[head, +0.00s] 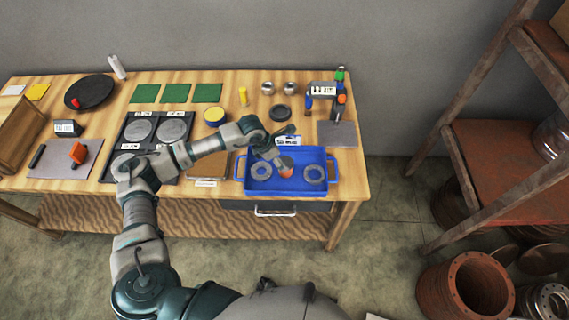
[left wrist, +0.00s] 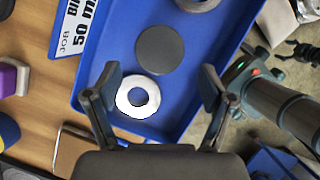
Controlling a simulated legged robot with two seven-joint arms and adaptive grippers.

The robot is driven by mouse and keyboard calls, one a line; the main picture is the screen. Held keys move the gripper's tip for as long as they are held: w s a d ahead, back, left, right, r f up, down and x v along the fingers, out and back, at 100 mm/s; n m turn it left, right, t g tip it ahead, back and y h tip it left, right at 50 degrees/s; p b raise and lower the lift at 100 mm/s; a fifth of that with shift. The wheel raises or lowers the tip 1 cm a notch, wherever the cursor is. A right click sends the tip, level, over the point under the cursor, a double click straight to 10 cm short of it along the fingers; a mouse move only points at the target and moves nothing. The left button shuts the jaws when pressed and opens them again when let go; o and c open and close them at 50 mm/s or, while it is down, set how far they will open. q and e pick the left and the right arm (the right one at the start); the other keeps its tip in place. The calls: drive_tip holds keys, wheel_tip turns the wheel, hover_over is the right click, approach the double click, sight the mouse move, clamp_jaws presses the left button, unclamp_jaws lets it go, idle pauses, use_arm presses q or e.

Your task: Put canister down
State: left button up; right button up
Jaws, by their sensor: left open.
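A blue tray (head: 331,187) sits at the front right of the wooden table. My left gripper (head: 277,153) is over its middle, open, with nothing visibly held. In the left wrist view the open fingers (left wrist: 160,90) stand apart on either side of a pale ring (left wrist: 126,107). A dark grey round disc (left wrist: 160,50) lies beyond the fingertips; it may be the top of a canister, but I cannot tell. In the head view a small orange and grey round part (head: 285,168) shows just below the gripper, between two grey rings (head: 261,171) (head: 314,174).
A label card (left wrist: 75,32) stands at the tray's edge. A grey mat (head: 337,134), several bottles (head: 340,88) and a black round part (head: 281,114) lie behind. Two burner-like plates (head: 140,130) are to the left. A rusty shelf (head: 510,150) stands at the right.

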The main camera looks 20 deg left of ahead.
use_arm(q)
drive_tip(key=v, duration=0.5)
idle(0.3)
